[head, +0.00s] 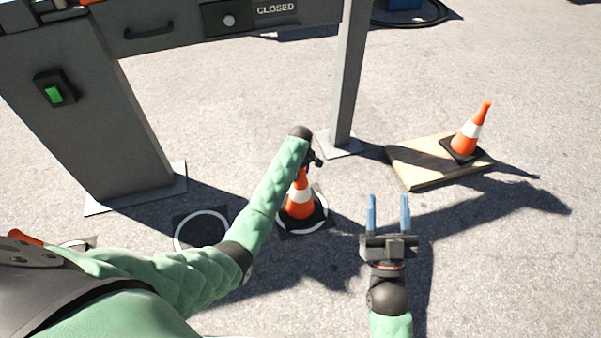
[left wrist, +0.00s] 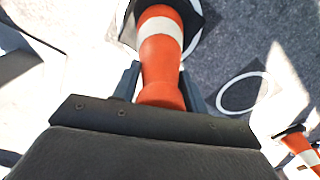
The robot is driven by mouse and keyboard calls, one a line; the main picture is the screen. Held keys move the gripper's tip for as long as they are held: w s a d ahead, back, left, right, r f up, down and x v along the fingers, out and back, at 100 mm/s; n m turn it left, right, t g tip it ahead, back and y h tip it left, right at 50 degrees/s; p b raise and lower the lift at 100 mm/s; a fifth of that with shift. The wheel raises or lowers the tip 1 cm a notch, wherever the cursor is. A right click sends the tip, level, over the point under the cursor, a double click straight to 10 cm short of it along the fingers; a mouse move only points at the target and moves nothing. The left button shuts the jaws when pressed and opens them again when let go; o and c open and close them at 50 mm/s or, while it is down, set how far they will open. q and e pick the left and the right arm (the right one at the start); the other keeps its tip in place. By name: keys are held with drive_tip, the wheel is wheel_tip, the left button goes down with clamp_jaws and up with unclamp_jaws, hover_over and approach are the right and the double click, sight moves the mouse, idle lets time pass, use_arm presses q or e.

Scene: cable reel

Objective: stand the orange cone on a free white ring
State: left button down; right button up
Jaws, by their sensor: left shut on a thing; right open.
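My left gripper (head: 312,160) is shut on the upper part of an orange cone (head: 299,205) with a white band and black base. In the left wrist view the held cone (left wrist: 160,50) is between the fingers. It is upright, its base inside the outline of a white ring (head: 318,226); I cannot tell whether the base touches the ground. A white ring to its left (head: 180,234) is empty, and also shows in the left wrist view (left wrist: 222,98). A second cone (head: 468,136) stands on a wooden board. My right gripper (head: 388,215) is open and empty.
The wooden board (head: 415,172) lies at the right. A grey post (head: 348,85) and a grey cabinet leg (head: 110,130) rise behind the rings. Another cone (left wrist: 303,150) shows at the left wrist view's right edge. Pavement at the right front is clear.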

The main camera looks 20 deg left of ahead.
use_arm(q)
drive_tip(key=c, duration=0.8)
unclamp_jaws()
use_arm(e)
drive_tip(key=shift+f, duration=0.25)
use_arm(q)
drive_tip(key=shift+o, duration=0.2)
drive_tip(key=shift+r, duration=0.35)
wheel_tip(320, 180, up, 5)
drive_tip(key=shift+f+p, duration=0.1)
drive_tip(key=shift+p, duration=0.5)
wheel_tip(320, 180, up, 6)
drive_tip(key=shift+r+p, duration=0.1)
drive_tip(key=shift+p, duration=0.5)
drive_tip(key=shift+r, duration=0.2)
use_arm(e)
wheel_tip(320, 180, down, 26)
drive_tip(key=s+a+g+h, duration=0.1)
drive_tip(key=g+h, duration=0.1)
drive_tip(key=g, duration=0.7)
drive_tip(key=shift+s+g, duration=0.25)
drive_tip(key=shift+g, duration=0.05)
drive_tip(key=shift+a+f, duration=0.1)
drive_tip(key=shift+f, duration=0.05)
